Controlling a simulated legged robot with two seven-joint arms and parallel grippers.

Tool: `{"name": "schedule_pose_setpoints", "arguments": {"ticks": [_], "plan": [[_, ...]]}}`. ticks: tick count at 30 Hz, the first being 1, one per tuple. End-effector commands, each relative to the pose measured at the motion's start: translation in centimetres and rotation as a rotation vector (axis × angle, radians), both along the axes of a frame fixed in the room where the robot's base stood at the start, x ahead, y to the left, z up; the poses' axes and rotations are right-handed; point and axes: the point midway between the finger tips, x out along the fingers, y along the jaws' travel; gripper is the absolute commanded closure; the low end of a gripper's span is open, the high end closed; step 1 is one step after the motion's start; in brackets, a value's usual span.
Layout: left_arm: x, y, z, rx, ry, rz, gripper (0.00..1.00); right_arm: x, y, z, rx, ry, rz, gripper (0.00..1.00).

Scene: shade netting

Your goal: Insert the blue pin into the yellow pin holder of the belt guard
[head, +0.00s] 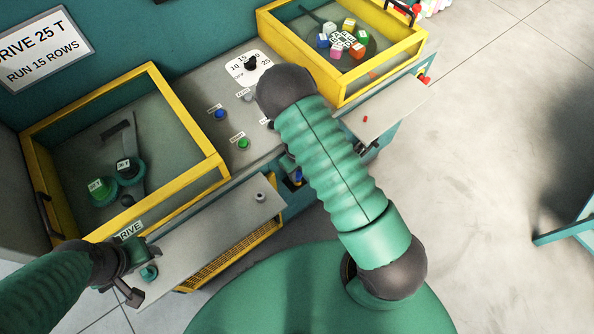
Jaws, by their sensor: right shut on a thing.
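My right arm crosses the middle of the head view. Its upper part covers most of its forearm. Part of my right gripper (368,150) shows as a dark shape beside the arm, by the right grey shelf. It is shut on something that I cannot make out. A small blue piece, possibly the blue pin (297,175), shows left of the arm with a bit of yellow below it. I cannot tell whether that yellow is the pin holder. A yellow mesh guard (235,256) is under the left shelf. My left gripper (130,282) is near a teal knob (149,273); its opening is unclear.
Two yellow-framed cases stand on the grey machine: the left case (189,123) holds green gears, the right case (296,59) coloured blocks. A control panel (229,121) lies between them. The right shelf (392,106) carries a small red piece.

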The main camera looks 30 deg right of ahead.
Motion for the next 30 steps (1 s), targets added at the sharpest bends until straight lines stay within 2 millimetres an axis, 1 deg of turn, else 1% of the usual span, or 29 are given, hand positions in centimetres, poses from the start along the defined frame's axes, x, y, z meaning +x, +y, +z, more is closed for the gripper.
{"name": "schedule_pose_setpoints", "arguments": {"ticks": [4, 5, 9, 11, 19, 22, 23, 26, 30], "plan": [[0.0, 0.0, -0.3, 0.000, 0.000, 0.000, 0.45, 0.0, 0.0, -0.5, -0.001, -0.001, 0.000, 1.00], [0.0, 0.0, -0.3, 0.000, 0.000, 0.000, 0.45, 0.0, 0.0, -0.5, -0.001, -0.001, -0.001, 0.69], [0.0, 0.0, -0.2, 0.000, 0.000, 0.000, 0.45, 0.0, 0.0, -0.4, -0.001, -0.001, -0.001, 0.51], [0.0, 0.0, -0.2, 0.000, 0.000, 0.000, 0.45, 0.0, 0.0, -0.4, -0.001, -0.001, 0.000, 0.45], [0.0, 0.0, -0.2, 0.000, 0.000, 0.000, 0.45, 0.0, 0.0, -0.4, -0.001, -0.001, 0.000, 0.45], [0.0, 0.0, -0.2, 0.000, 0.000, 0.000, 0.45, 0.1, 0.0, 0.4, -0.003, -0.002, 0.001, 0.45], [0.0, 0.0, -0.1, 0.000, 0.000, 0.000, 0.45, 0.2, 0.0, 0.8, -0.002, -0.003, 0.002, 0.45], [0.0, 0.0, 0.0, 0.000, 0.000, 0.000, 0.45, 0.2, 0.0, 3.0, -0.002, -0.005, 0.001, 0.45], [0.0, 0.0, 0.4, 0.000, 0.000, 0.000, 0.45, 0.3, 0.1, 7.2, -0.001, -0.006, 0.003, 0.45]]}}
